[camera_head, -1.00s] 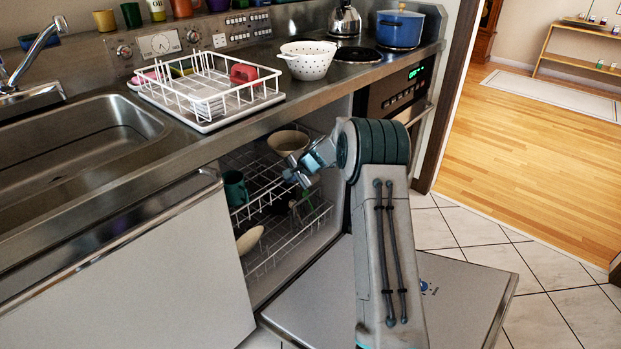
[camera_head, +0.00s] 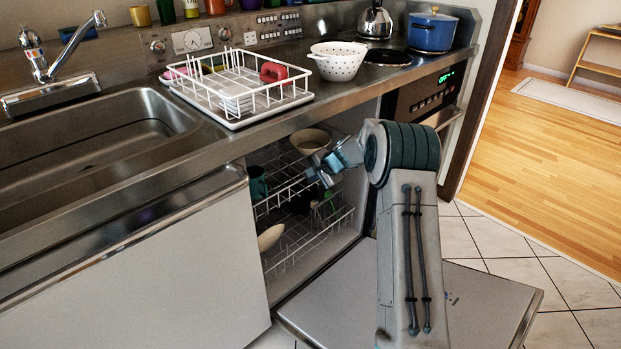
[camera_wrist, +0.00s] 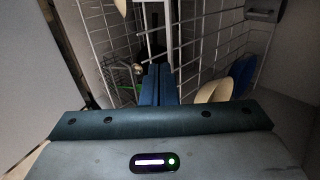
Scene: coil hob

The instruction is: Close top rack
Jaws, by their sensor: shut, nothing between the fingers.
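The dishwasher's top rack (camera_head: 283,197) is a white wire basket, seen inside the open dishwasher under the counter. A green mug (camera_head: 257,184) and a beige bowl (camera_head: 310,140) sit in it. My gripper (camera_head: 316,178) is at the rack's front edge, towards its right end. Whether it touches the wires cannot be told. In the wrist view, its blue fingers (camera_wrist: 156,84) are together and empty, with white rack wires (camera_wrist: 208,45) around and beyond them. My arm hides the right side of the dishwasher opening.
The lower rack (camera_head: 300,246) holds a pale dish (camera_head: 270,237). The dishwasher door (camera_head: 345,300) lies open and low beneath my arm. The counter edge runs above the opening, with a dish drainer (camera_head: 240,95) on it. Tiled floor at right is clear.

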